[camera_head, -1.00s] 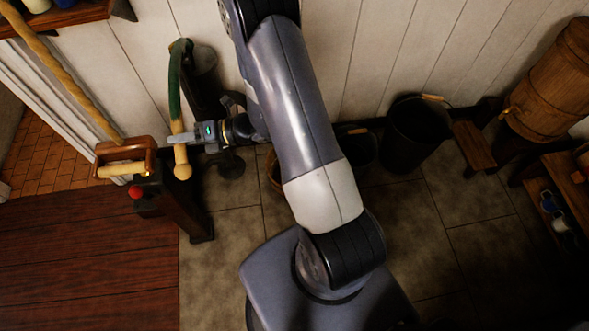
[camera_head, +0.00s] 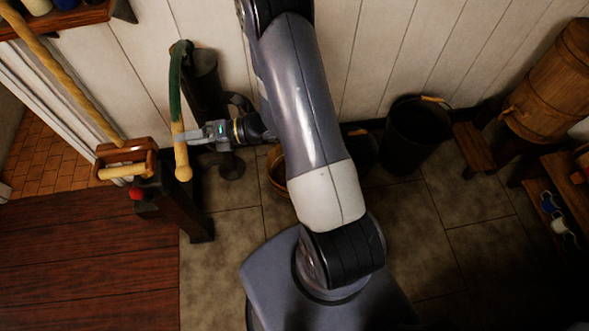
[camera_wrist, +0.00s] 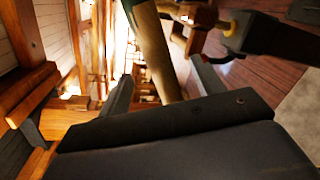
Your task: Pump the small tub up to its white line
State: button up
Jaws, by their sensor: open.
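The pump (camera_head: 205,85) is a dark column against the white plank wall. Its curved handle (camera_head: 175,90) is green above and ends in a pale wooden grip (camera_head: 182,160) hanging down. My gripper (camera_head: 188,137) is open at this grip, coming from the right. In the wrist view the wooden grip (camera_wrist: 153,45) runs between my two spread fingers, and I cannot tell whether either touches it. A small wooden tub (camera_head: 276,172) on the floor is mostly hidden behind my arm. Its white line and water level are not visible.
A black bucket (camera_head: 415,135), a wooden barrel (camera_head: 550,85) and a low bench are right. The tiled floor between is clear.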

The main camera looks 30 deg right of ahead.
jog(key=p+v, duration=0.1)
jog(key=v, duration=0.7)
jog(key=b+x, duration=0.1)
jog(key=x, duration=0.9)
jog(key=shift+w+a+f+b, duration=0.1)
jog(key=shift+a+b, duration=0.25)
jog(key=shift+a, duration=0.05)
jog(key=shift+r+p, duration=0.55)
jog(key=shift+p, duration=0.1)
